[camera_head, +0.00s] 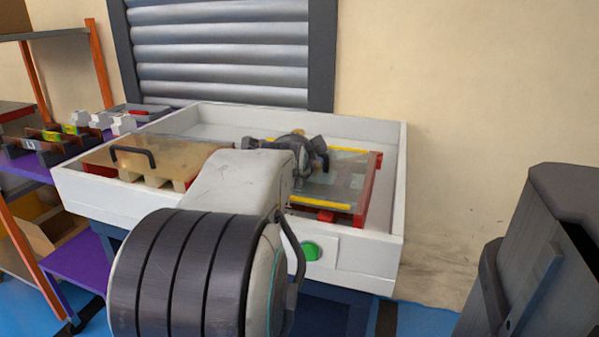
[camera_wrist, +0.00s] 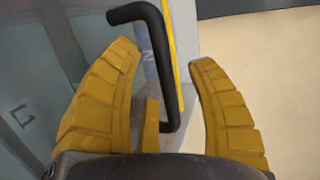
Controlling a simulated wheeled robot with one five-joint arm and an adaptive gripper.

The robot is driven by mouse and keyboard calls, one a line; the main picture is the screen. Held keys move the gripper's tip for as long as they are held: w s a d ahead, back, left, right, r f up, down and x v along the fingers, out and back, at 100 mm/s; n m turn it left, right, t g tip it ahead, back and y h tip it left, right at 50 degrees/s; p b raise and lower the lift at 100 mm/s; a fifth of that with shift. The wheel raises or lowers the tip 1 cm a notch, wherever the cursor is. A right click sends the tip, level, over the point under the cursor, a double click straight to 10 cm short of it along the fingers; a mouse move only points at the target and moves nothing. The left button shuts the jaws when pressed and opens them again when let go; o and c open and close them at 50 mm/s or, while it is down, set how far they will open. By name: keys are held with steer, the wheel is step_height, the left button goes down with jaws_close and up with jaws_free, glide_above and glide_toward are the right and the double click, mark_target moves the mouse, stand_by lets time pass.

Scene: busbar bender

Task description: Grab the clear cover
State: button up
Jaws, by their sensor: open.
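The clear cover (camera_head: 347,182) is a see-through panel with yellow strips on two edges. It lies over a red frame at the right of the white bench tray. My gripper (camera_head: 318,158) is above its far left part, partly hidden by my own arm. In the wrist view, the cover's black handle (camera_wrist: 157,60) stands between the two yellow-brown fingers of my open gripper (camera_wrist: 166,54). A yellow edge strip (camera_wrist: 182,90) runs beside the handle. The fingers are apart and not closed on the handle; whether either touches it I cannot tell.
A brownish see-through panel with a black handle (camera_head: 134,153) lies at the tray's left. The raised white rim (camera_head: 398,185) surrounds the tray. A green button (camera_head: 311,251) is on its front. Shelves with parts (camera_head: 75,135) stand left, a dark cabinet (camera_head: 540,260) right.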

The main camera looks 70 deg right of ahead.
stand_by(0.3)
jaws_close()
stand_by(0.4)
steer(key=shift+r, duration=0.1)
